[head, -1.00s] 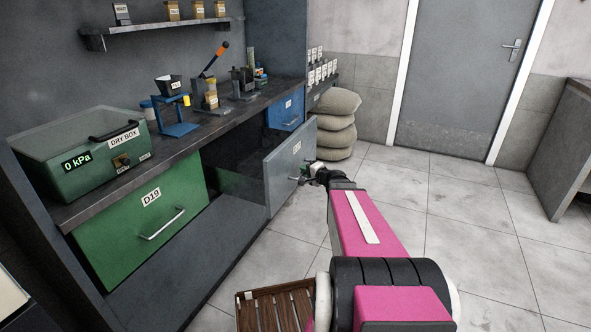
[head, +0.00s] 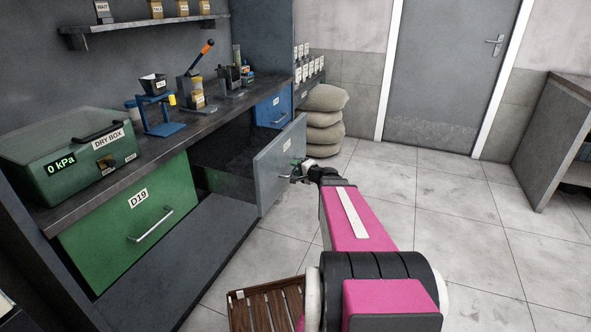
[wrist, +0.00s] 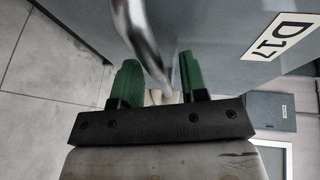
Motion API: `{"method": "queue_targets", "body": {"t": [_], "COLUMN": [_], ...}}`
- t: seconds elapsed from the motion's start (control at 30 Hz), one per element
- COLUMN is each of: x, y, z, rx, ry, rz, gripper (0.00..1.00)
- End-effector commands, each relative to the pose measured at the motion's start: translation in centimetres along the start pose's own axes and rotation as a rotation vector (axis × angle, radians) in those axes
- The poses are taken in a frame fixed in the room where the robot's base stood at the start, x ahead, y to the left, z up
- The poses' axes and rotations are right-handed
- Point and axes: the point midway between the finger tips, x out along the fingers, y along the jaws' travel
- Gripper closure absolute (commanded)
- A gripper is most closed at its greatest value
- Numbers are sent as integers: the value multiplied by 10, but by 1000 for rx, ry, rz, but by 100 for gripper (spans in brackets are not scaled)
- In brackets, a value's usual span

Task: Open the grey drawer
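The grey drawer (head: 272,178), labelled D17 in the wrist view (wrist: 240,50), stands pulled far out from under the bench, its dark inside partly showing. Its metal bar handle (wrist: 143,35) runs between the green fingers of my gripper (wrist: 160,80). The fingers stand apart, with a gap beside the bar, so the gripper looks open around the handle. In the head view my gripper (head: 302,172) is at the drawer front, and it hides part of the handle.
A green drawer (head: 120,215) labelled D19 is closed to the left. A blue drawer (head: 274,108) sits behind the grey one. Stacked sacks (head: 325,120) stand beyond it. A slatted wooden item (head: 265,305) is low in front. Open tile floor (head: 440,215) lies to the right.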

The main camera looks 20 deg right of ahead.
Motion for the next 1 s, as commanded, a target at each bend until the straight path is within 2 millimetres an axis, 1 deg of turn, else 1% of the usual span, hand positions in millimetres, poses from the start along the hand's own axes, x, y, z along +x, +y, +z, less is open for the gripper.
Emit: {"method": "queue_targets", "body": {"t": [0.3, 0.4, 0.5, 0.6, 0.7, 1.0], "x": [-59, -76, -89, -97, -101, -101], "y": [-1, 0, 0, 0, 0, 0], "z": [2, 2, 1, 1, 1, 0], "rx": [0, 0, 0, 0, -1, -1], "ry": [1, 2, 2, 0, -1, -1], "rz": [1, 0, 0, 0, 0, 0], "gripper": [60, 60, 60, 60, 60, 60]}}
